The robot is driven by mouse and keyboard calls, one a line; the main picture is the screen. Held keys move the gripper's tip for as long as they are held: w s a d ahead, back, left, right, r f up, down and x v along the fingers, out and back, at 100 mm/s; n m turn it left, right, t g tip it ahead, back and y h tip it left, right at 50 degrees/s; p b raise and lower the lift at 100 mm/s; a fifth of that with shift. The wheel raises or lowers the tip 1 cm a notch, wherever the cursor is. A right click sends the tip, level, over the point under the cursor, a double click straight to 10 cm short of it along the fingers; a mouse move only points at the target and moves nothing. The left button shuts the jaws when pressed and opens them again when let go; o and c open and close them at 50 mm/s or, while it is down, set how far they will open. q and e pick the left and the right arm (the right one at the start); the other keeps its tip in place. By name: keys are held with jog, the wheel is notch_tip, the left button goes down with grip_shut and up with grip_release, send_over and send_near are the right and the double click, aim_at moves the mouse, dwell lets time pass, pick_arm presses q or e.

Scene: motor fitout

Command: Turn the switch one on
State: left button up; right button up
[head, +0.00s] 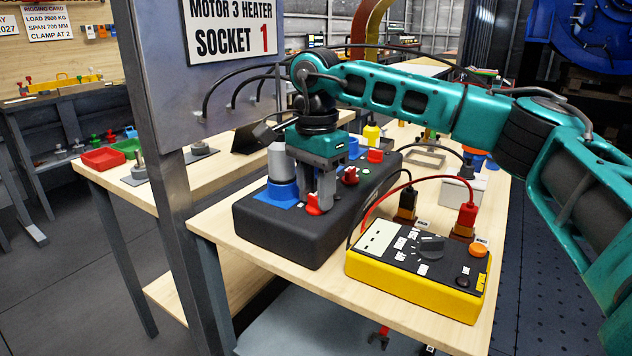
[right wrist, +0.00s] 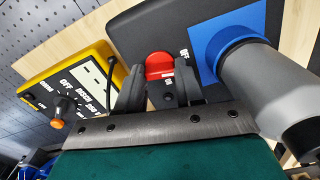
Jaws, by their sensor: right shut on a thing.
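A black switch box (head: 262,232) lies on the wooden bench in the head view and carries several red switches. My right gripper (head: 316,204) points down over the near end of the box and is shut on the nearest red switch (head: 313,211). In the right wrist view the red switch (right wrist: 159,66) shows at the two dark fingertips (right wrist: 160,88). Two more red switches (head: 350,176) (head: 375,156) sit farther along the box. My left gripper is not in view.
A grey cylinder (head: 279,160) stands in a blue socket (head: 281,191) close beside the gripper. A yellow meter (head: 405,283) with a dial and leads sits right of the box. A metal post (head: 165,150) with a sign stands at left.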

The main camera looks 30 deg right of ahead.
jog(key=m+p, duration=0.1)
jog(key=m, duration=0.1)
jog(key=shift+r+m+p, duration=0.15)
jog(key=shift+m+p, duration=0.25)
jog(key=m+p, duration=0.2)
jog(key=m, duration=0.1)
jog(key=shift+m, duration=0.3)
jog(key=m+p, duration=0.1)
jog(key=m, duration=0.2)
jog(key=shift+m+p, duration=0.65)
jog(key=shift+m, duration=0.45)
jog(key=shift+m+p, duration=0.35)
jog(key=shift+m, duration=1.35)
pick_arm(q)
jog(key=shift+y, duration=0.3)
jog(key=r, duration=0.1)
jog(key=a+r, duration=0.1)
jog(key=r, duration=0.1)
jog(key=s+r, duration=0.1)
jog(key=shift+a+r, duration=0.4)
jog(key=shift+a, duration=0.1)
pick_arm(e)
jog(key=shift+m, duration=0.3)
